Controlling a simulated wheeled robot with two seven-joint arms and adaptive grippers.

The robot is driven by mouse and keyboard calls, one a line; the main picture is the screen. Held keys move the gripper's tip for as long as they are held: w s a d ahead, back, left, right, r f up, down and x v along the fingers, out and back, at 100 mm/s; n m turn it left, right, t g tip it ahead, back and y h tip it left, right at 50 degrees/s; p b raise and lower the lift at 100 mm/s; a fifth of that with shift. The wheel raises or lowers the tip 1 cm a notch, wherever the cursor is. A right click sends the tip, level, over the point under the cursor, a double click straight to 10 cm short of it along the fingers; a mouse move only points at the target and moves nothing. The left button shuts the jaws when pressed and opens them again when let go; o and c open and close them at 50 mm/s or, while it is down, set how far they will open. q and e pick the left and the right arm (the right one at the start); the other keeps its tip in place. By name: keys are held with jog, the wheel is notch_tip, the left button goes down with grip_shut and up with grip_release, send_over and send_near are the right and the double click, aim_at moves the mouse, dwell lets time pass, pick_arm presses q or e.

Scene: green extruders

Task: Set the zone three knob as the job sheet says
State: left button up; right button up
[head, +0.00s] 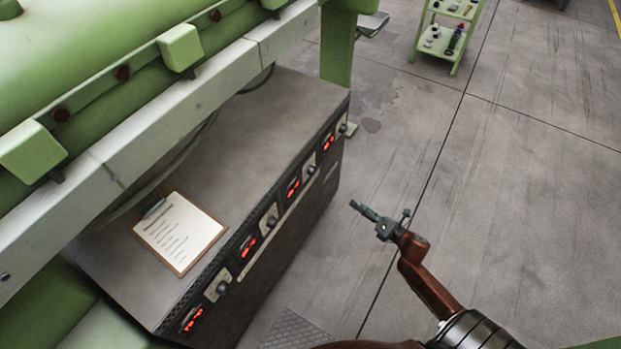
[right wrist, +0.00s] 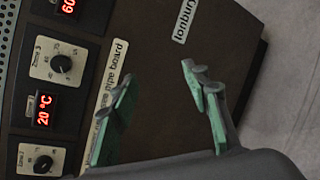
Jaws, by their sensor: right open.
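The zone three knob (right wrist: 60,64) is black, on a pale square dial in the right wrist view, left of my fingers. In the head view, the third knob from the near end (head: 311,170) appears to be the same one. Its pointer setting is unclear. The job sheet (head: 180,235) lies clipped to a board on top of the cabinet; its writing is too small to read. My right gripper (head: 356,207) is right of the cabinet front in the head view. In the right wrist view its green-padded fingers (right wrist: 160,85) are open and empty, apart from the knob. My left gripper is not in view.
The cabinet (head: 255,125) has several red displays and knobs along its front. The zone two knob (right wrist: 43,163) and a 20 °C display (right wrist: 43,111) neighbour zone three. A green extruder (head: 75,65) overhangs the cabinet. A green trolley (head: 437,42) stands far back; floor to the right is clear.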

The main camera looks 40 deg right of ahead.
jog(key=w+a+r+n+t+y+b, duration=0.2)
jog(key=w+a+r+n+y+b, duration=0.1)
jog(key=w+r+n, duration=0.3)
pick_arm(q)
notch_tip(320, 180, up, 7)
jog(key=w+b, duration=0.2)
pick_arm(e)
jog(key=n+y, duration=0.2)
jog(key=n, duration=0.4)
send_near(315, 173)
jog(key=shift+n, duration=0.4)
jog(key=b+x, duration=0.2)
jog(key=x, duration=0.4)
jog(key=shift+w+f, duration=0.1)
jog(key=shift+w, duration=0.2)
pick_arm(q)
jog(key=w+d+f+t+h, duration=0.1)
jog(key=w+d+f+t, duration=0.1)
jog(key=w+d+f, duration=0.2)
pick_arm(e)
jog(key=shift+w+a, duration=0.25)
jog(key=shift+w, duration=0.35)
jog(key=shift+c, duration=0.4)
jog(key=c, duration=1.1)
